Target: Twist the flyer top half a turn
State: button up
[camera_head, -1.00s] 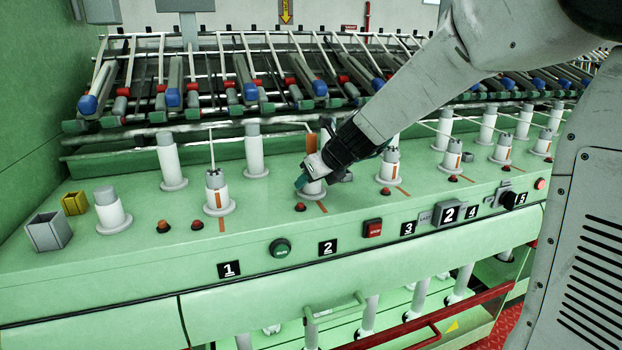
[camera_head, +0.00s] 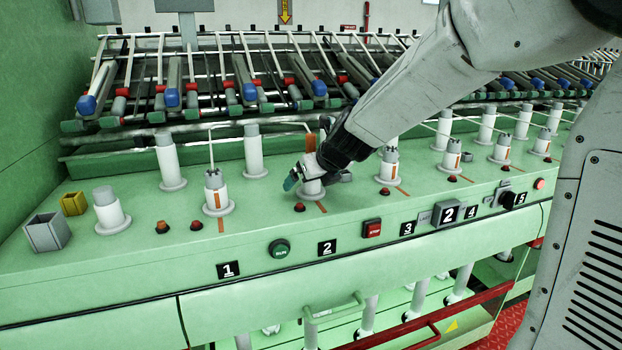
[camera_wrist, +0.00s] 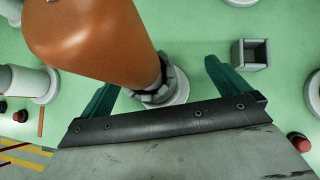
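My gripper (camera_head: 297,178) is at the second spindle from the left in the front row, in the head view. That spindle's white pot (camera_head: 313,187) shows below it, with an orange-brown bobbin (camera_head: 311,143) rising above. In the wrist view the bobbin (camera_wrist: 95,35) is large and close, partly covering a dark notched flyer top (camera_wrist: 165,88). The two teal fingers of my gripper (camera_wrist: 163,90) stand wide apart, one on each side of the flyer top. The left finger is partly hidden behind the bobbin. I cannot tell whether either finger touches.
Other white spindles stand on both sides, including one at left (camera_head: 215,195) and one at right (camera_head: 388,168). A small grey open box (camera_wrist: 251,54) sits right of the fingers. A green button (camera_head: 280,249) and a red button (camera_head: 372,228) are on the front panel.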

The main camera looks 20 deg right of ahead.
jog(key=shift+n+g+y, duration=0.5)
jog(key=shift+n+y, duration=0.9)
jog(key=shift+n, duration=0.5)
jog(key=c, duration=1.8)
jog(key=shift+o, duration=0.2)
jog(key=shift+a+m+h, duration=0.15)
jog(key=shift+m+h, duration=0.15)
jog(key=shift+m, duration=0.3)
jog(key=shift+m+t+h, duration=0.5)
jog(key=shift+m+h, duration=0.6)
jog(key=shift+m, duration=0.3)
jog(key=o, duration=1.8)
jog(key=shift+c, duration=0.2)
